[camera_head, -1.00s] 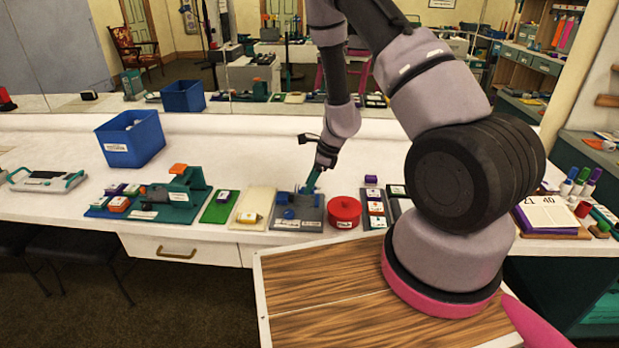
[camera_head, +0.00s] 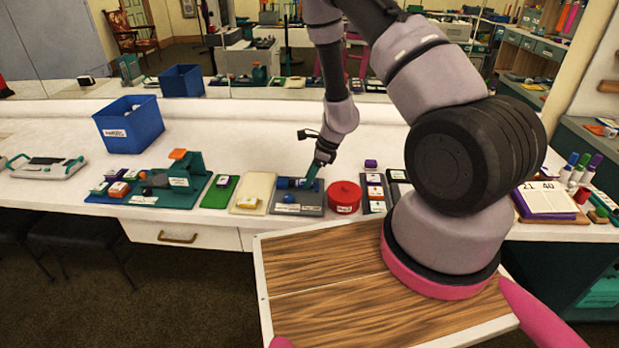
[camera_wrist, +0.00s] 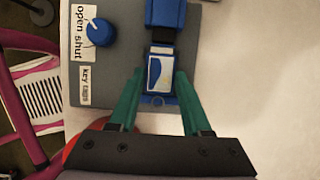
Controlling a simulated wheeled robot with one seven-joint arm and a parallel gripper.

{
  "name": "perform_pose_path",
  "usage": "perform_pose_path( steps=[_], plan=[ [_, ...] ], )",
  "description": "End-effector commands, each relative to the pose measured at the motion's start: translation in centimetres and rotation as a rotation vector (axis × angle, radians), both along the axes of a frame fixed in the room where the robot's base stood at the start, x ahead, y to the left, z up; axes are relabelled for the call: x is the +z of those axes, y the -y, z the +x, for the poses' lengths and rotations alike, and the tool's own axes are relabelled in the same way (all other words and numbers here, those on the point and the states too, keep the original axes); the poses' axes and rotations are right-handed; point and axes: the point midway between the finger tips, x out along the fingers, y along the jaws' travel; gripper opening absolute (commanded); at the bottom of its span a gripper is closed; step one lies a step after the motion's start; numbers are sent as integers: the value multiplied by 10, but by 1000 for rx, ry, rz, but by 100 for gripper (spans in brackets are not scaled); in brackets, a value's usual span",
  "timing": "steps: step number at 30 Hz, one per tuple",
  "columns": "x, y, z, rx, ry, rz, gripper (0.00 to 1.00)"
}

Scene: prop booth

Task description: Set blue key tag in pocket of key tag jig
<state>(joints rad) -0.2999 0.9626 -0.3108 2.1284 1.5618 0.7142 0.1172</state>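The blue key tag (camera_wrist: 161,78) has a white label and a small ring end, and shows in the wrist view between my fingers. My gripper (camera_wrist: 160,76) has its green fingers on both sides of the tag, seemingly against its edges. The grey key tag jig (camera_wrist: 112,80) lies below, with a blue knob (camera_wrist: 99,32) beside the words "open shut" and a blue block (camera_wrist: 165,12) just beyond the tag. In the head view my gripper (camera_head: 311,176) is low over the jig (camera_head: 312,205). The pocket is hidden, and I cannot tell whether the tag is seated in it.
A red round container (camera_head: 344,198) stands right of the jig. A cream mat (camera_head: 262,187), a green mat (camera_head: 219,192) and a teal fixture (camera_head: 185,180) lie to its left. A blue bin (camera_head: 130,125) stands further back. The bench behind the jig is clear.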

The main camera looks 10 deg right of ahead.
Motion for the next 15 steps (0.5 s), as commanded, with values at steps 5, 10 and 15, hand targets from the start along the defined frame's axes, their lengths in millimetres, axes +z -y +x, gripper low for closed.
perform_pose_path(
  steps=[5,10,15],
  plan=[
    [0,0,0,0,0,0,81],
    [0,0,0,0,0,0,81],
    [9,3,0,-1,2,0,81]
  ],
)
